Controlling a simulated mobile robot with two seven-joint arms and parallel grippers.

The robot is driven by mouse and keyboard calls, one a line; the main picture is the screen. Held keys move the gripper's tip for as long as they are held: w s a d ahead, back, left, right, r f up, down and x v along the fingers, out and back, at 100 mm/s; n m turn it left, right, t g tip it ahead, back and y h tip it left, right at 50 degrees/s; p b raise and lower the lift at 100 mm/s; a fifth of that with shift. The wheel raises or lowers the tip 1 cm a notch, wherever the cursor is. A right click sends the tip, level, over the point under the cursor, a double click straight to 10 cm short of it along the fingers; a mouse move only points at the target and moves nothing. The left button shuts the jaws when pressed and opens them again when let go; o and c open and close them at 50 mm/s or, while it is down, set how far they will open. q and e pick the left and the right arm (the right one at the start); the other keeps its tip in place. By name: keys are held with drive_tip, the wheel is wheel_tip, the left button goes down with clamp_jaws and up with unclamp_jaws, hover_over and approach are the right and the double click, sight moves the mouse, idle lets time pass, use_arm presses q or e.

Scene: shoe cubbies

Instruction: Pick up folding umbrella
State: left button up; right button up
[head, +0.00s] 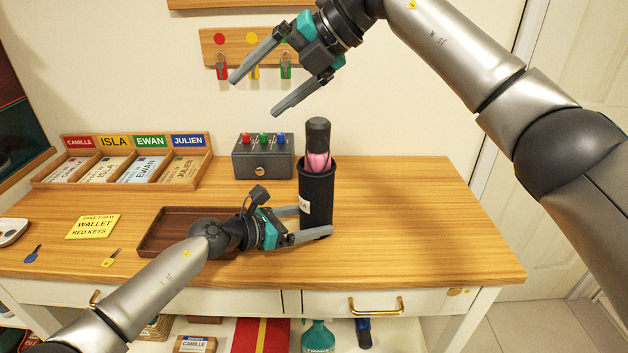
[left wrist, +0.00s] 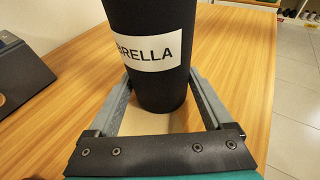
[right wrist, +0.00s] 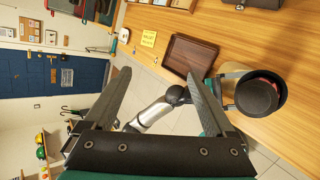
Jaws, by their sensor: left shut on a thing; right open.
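The folding umbrella (head: 318,140), with a black handle and a pink folded part, stands upright in a black cylindrical holder (head: 317,195) on the wooden table. Its round black top also shows in the right wrist view (right wrist: 257,96). The holder's white label, partly cut off, reads "BRELLA" in the left wrist view (left wrist: 150,50). My left gripper (head: 314,221) is shut on the holder near its base, one finger on each side. My right gripper (head: 254,97) is open and empty, high above the table, up and left of the umbrella.
A grey box (head: 263,160) with coloured knobs stands behind and left of the holder. A brown tray (head: 160,235) lies under my left arm. A name-labelled sorter (head: 50,181) is at back left. Keys hang on a wall board (head: 211,48). The table's right side is clear.

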drive_tip(key=s+d+t+h, duration=0.1)
drive_tip(key=s+d+h, duration=0.1)
drive_tip(key=h, duration=0.3)
drive_tip(key=m+t+h, duration=0.1)
drive_tip(key=m+h, duration=0.1)
drive_tip(key=h, duration=0.3)
approach(314, 136)
drive_tip(key=w, duration=0.1)
drive_tip(key=x, duration=0.6)
drive_tip(key=shift+w+a+f, duration=0.1)
drive_tip(key=shift+w, duration=0.2)
drive_tip(key=shift+x, duration=2.6)
clamp_jaws()
drive_tip(key=shift+w+t, duration=0.1)
drive_tip(key=shift+t, duration=0.2)
